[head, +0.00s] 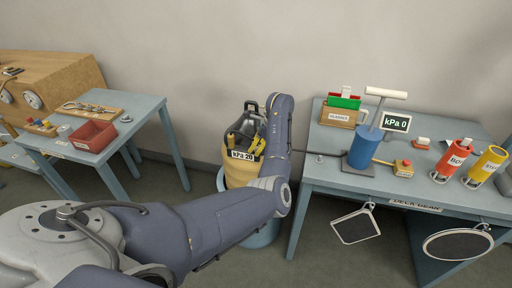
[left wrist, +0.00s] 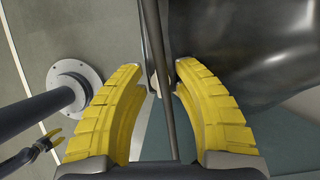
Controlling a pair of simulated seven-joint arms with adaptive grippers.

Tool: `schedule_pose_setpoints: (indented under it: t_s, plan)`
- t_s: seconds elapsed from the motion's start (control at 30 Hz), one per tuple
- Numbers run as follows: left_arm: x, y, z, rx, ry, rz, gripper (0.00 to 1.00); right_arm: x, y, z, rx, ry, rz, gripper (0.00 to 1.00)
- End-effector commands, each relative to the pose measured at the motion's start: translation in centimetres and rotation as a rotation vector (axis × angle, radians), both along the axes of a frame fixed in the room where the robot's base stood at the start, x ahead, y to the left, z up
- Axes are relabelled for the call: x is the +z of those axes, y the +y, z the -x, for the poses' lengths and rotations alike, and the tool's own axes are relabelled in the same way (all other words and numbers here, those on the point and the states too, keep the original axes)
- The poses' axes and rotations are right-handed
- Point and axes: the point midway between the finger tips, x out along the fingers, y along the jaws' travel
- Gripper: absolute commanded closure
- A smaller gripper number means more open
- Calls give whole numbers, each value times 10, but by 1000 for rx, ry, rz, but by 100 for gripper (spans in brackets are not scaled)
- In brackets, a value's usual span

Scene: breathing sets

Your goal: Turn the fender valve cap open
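The black fender (head: 239,131) stands in a tan holder (head: 239,174) marked "kPa 20" on a round blue base. It shows as a large dark glossy body (left wrist: 240,45) at the right of the left wrist view. My left gripper (head: 257,147) is at the fender's right side in the head view. In the left wrist view its yellow fingers (left wrist: 160,82) are apart, with a thin grey rod (left wrist: 164,75) passing between them. I cannot make out the valve cap. A small yellow-jawed dark arm (left wrist: 42,146), perhaps my right one, shows in the left wrist view.
A blue table (head: 310,175) at right holds a blue pump (head: 365,148), a "kPa 0" display (head: 396,121) and red and yellow cylinders. A blue table (head: 143,104) at left carries a red tray (head: 94,136). A wall stands close behind the fender.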

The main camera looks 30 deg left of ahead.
Motion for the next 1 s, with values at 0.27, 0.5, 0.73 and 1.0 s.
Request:
schedule_pose_setpoints:
  t_s: [0.27,0.5,0.73,1.0]
  plan:
    - [0,0,0,0,0,0,89,0,0,0,0,0,0,56]
    - [0,0,0,0,0,0,100,0,0,0,0,0,0,56]
    - [0,0,0,11,1,0,100,0,0,0,0,0,0,56]
    - [1,0,-1,134,0,3,100,0,0,0,0,0,0,56]
